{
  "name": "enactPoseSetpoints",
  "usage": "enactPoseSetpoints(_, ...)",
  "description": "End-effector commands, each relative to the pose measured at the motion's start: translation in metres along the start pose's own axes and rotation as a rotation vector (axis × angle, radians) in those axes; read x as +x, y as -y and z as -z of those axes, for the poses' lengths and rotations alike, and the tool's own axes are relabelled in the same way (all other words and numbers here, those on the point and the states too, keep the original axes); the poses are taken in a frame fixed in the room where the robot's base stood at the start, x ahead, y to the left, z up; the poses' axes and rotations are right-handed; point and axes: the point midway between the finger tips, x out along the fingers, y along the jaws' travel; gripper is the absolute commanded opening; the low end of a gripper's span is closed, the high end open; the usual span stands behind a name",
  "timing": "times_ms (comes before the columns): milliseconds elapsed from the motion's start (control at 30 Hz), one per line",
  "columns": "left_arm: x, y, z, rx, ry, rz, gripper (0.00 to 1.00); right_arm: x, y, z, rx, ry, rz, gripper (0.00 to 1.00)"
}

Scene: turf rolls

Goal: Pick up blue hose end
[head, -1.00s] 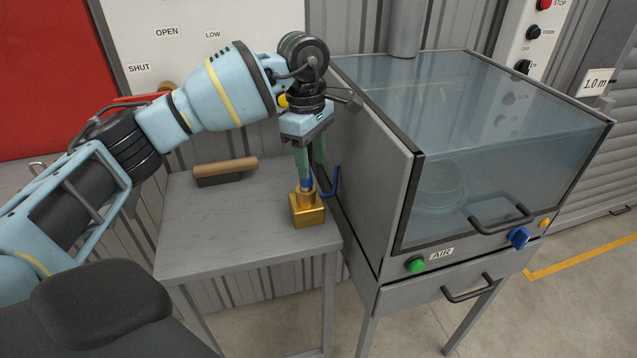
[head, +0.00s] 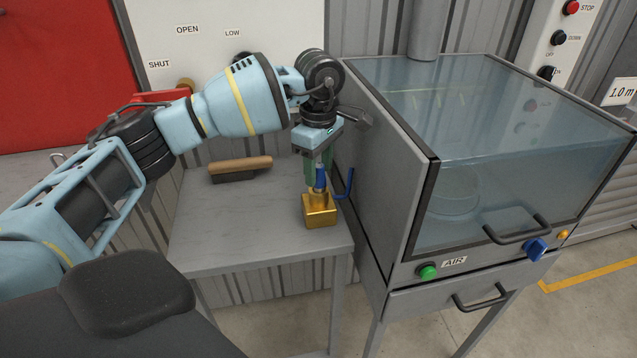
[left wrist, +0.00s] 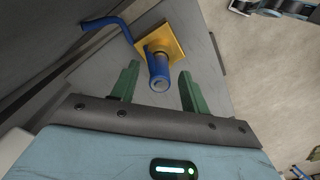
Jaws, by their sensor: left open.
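The blue hose end (head: 321,178) stands upright in a brass block (head: 320,212) on a small grey table (head: 255,238). In the left wrist view the hose end (left wrist: 159,72) shows its round open tip, and the square brass block (left wrist: 172,39) is behind it. My left gripper (head: 317,178) points down over the block with its green fingers on either side of the hose end. In the left wrist view the open left gripper (left wrist: 158,86) shows gaps between both fingers and the hose end. My right gripper is not in view.
A curved blue hose (head: 348,184) runs beside the block, close to the grey cabinet (head: 385,165) with a clear lid on the right. A wooden-handled brush (head: 240,165) lies at the table's back. The table's front is clear.

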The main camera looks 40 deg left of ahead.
Motion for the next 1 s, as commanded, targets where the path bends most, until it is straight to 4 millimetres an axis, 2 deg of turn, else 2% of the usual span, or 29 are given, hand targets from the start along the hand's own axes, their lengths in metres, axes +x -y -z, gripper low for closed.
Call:
enactPoseSetpoints(100,0.016,0.001,0.0,0.0,0.0,0.002,0.46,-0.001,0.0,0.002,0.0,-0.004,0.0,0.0)
enactPoseSetpoints(200,0.025,0.001,0.0,0.001,0.0,-0.001,0.46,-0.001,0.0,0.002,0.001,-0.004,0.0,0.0)
enactPoseSetpoints(500,0.028,0.0,0.0,0.001,0.0,-0.001,0.44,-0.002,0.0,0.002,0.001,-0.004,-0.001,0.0)
enactPoseSetpoints(833,0.028,0.0,0.0,0.001,0.001,-0.002,0.01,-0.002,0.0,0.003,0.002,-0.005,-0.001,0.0)
enactPoseSetpoints(1000,0.027,0.0,0.0,0.001,0.001,-0.002,0.0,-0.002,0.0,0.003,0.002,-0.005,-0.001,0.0)
